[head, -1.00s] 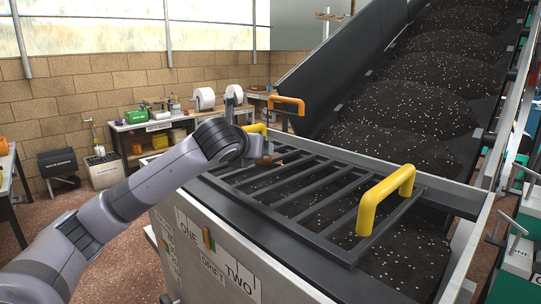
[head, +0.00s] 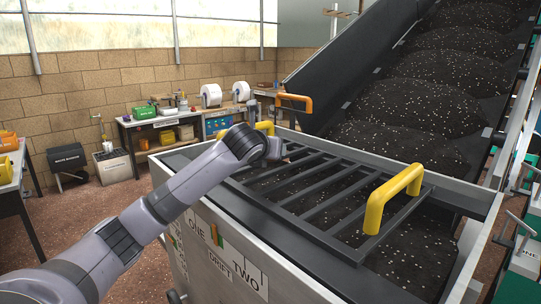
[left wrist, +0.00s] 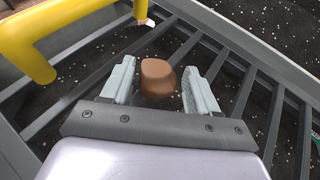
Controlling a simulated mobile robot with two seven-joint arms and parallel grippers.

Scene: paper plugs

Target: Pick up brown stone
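The brown stone (left wrist: 157,77) shows in the left wrist view, above or on the dark bars of the grate. It lies between the two pale fingers of my left gripper (left wrist: 158,85). The fingers stand apart, with a gap to the stone on each side. My right gripper is not in view.
A yellow handle (head: 393,197) rises at the grate's near right end, and another yellow handle (left wrist: 42,38) stands close to my left gripper. An orange handle (head: 294,101) is behind. A dark conveyor (head: 420,90) with speckled mounds slopes up at right. Workbenches stand along the brick wall.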

